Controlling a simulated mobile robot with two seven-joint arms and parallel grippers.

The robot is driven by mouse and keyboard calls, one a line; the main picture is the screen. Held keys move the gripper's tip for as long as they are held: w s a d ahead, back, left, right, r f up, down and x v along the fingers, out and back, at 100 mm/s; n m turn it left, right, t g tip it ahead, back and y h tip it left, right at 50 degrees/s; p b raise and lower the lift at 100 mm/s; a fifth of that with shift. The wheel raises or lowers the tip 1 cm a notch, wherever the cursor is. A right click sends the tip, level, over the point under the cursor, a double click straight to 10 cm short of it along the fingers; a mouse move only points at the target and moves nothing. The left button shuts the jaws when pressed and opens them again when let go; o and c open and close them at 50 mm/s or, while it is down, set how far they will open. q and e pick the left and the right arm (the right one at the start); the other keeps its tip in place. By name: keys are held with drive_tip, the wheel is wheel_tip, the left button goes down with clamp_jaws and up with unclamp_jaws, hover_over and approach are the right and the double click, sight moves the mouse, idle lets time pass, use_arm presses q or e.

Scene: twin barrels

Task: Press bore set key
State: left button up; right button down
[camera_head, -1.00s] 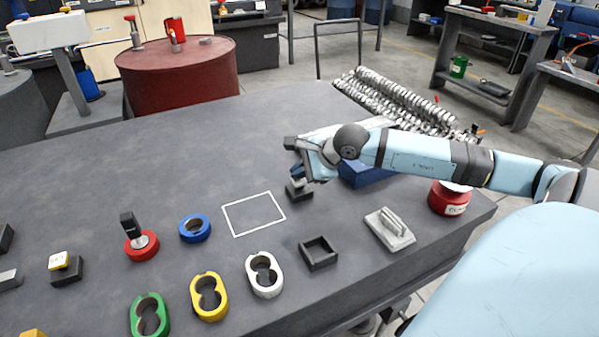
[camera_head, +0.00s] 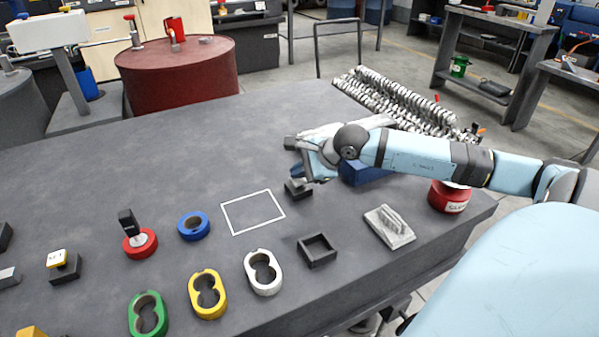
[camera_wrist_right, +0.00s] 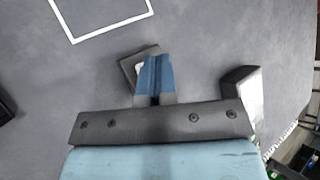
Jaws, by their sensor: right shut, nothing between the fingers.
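A small key with a light top on a dark square base (camera_head: 296,192) stands on the grey table, right of the white outlined square. My right gripper (camera_head: 301,179) is shut and empty, directly above this key, with its fingertips at or very near the top. In the right wrist view the shut blue fingers (camera_wrist_right: 155,62) overlap the key's base (camera_wrist_right: 130,58) and hide much of its top; whether they touch cannot be told. Another key (camera_head: 58,258), with a white and yellow labelled cap on a dark base, stands at the far left. My left gripper is out of view.
A blue box (camera_head: 362,172) is under my right arm. The table's back left is clear.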

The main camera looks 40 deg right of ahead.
sight(297, 180)
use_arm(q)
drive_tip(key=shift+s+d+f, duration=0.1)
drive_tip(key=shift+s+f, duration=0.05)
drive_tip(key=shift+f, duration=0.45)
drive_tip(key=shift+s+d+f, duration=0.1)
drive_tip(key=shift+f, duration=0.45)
use_arm(e)
drive_tip(key=shift+f, duration=0.2)
use_arm(q)
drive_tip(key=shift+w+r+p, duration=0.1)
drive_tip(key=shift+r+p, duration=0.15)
drive_tip(key=shift+p, duration=0.15)
use_arm(e)
drive_tip(key=shift+w+r, duration=0.3)
drive_tip(key=shift+r, duration=0.65)
drive_tip(key=shift+a+r+p, duration=0.1)
drive_tip(key=shift+r+p, duration=0.95)
drive_tip(key=shift+r, duration=0.95)
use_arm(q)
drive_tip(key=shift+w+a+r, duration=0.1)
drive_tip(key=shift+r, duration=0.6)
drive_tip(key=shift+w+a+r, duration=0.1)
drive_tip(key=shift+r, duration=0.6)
use_arm(e)
drive_tip(key=shift+r, duration=0.5)
